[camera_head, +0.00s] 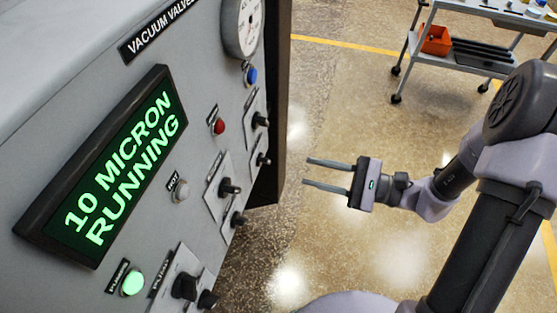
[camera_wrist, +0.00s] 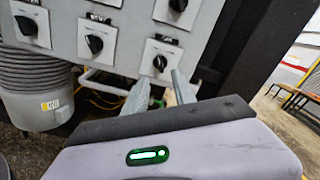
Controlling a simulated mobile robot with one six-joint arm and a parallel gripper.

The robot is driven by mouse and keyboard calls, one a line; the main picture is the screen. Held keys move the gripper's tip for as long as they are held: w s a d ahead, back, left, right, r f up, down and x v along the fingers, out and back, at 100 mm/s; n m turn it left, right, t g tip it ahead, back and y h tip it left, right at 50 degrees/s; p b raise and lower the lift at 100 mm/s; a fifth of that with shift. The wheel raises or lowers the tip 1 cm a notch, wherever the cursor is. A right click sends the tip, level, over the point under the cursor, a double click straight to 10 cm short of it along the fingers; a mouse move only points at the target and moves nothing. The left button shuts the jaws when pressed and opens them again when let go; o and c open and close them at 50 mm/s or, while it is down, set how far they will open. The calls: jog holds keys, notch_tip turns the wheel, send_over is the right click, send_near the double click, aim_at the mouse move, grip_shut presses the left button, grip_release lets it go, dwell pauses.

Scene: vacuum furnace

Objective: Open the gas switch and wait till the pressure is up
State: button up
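The furnace control panel (camera_head: 150,200) fills the left of the head view and bears several black rotary switches. One switch (camera_head: 229,187) faces my gripper, and others sit above and below it. Their labels are too small to read, so I cannot tell which is the gas switch. The display (camera_head: 115,165) reads "10 MICRON RUNNING". A round gauge (camera_head: 243,25) is cut off at the top; its reading is unclear. My gripper (camera_head: 307,172) is open and empty, to the right of the panel and apart from it. In the wrist view, a black switch (camera_wrist: 160,62) appears just above the fingertips.
The panel also has a red button (camera_head: 219,126), a blue one (camera_head: 251,75) and a lit green lamp (camera_head: 132,283). A cart (camera_head: 470,22) with an orange bin (camera_head: 436,40) stands at the far right. Floor between is clear. Pipes (camera_wrist: 100,88) run below the panel.

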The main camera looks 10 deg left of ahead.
aim_at(269, 162)
jog(key=a, duration=0.3)
jog(key=a+b, duration=0.1)
jog(key=a, duration=0.5)
jog(key=shift+w+a, duration=0.25)
jog(key=shift+w, duration=0.1)
grip_shut()
